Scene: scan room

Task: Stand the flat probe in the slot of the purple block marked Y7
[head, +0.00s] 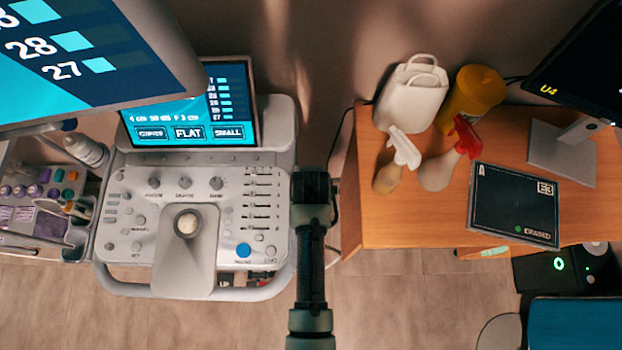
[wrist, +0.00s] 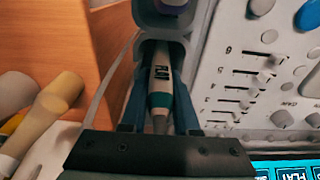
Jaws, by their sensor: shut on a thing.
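A white and teal probe (wrist: 161,85) with a dark printed label shows in the wrist view, its cable end towards me; I cannot read the label surely. My gripper (wrist: 160,100) is shut on it, with one blue finger on each side. The probe's far end is at a grey holder (wrist: 160,22) beside the console; I cannot tell whether it is still inside. In the head view my arm ends right of the console, and the fingers and probe are hidden. A dull purple block (head: 48,228) stands in the tray at far left; its marking is not legible.
The console (head: 140,225) with knobs and sliders lies left of my arm. Bottles and small tools crowd the tray (head: 85,210) at far left. A wooden desk (head: 400,215) at right carries spray bottles, a white bag (head: 408,95) and a dark tablet (head: 515,205). A large screen (head: 80,60) overhangs the upper left.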

